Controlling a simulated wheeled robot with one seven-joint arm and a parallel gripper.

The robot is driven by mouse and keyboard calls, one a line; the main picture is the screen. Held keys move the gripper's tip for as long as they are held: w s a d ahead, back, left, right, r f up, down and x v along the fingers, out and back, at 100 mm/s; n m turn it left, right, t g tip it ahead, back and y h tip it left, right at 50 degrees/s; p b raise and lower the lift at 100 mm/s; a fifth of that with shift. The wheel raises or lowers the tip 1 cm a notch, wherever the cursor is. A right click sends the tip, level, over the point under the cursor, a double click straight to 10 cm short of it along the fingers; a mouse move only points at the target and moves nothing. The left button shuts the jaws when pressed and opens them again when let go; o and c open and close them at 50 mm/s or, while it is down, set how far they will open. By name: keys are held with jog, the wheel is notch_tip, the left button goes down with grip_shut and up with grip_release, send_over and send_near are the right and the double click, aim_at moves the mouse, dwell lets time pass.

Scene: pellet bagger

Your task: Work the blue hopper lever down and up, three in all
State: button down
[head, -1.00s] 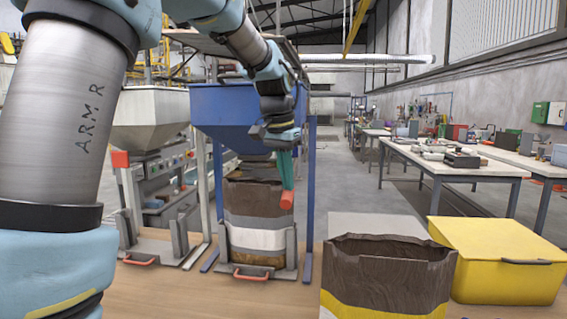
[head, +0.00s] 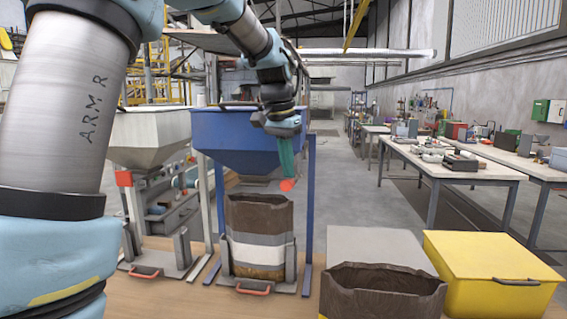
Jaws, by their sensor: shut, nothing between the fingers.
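The blue hopper (head: 235,140) stands on blue legs at the middle left. Its lever shows as an orange-red grip (head: 287,185) below the hopper's right side; the rest of the lever is hidden or too small to see. My gripper (head: 287,172) points down in front of the hopper's right edge, its green fingers shut and empty. The fingertips are right above the lever grip in the picture; I cannot tell whether they touch it. A brown and white bag (head: 262,247) stands upright and open under the hopper.
A white hopper (head: 148,135) with its own red lever grip (head: 123,178) stands to the left. A second open brown bag (head: 385,295) and a yellow lidded box (head: 490,265) are at the front right. Worktables (head: 455,168) stand farther back.

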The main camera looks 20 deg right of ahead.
notch_tip(320, 180, up, 9)
jog(key=p, duration=0.2)
jog(key=shift+w+d+f+p, duration=0.2)
jog(key=shift+w+p, duration=0.15)
jog(key=shift+p, duration=0.05)
dwell(0.3)
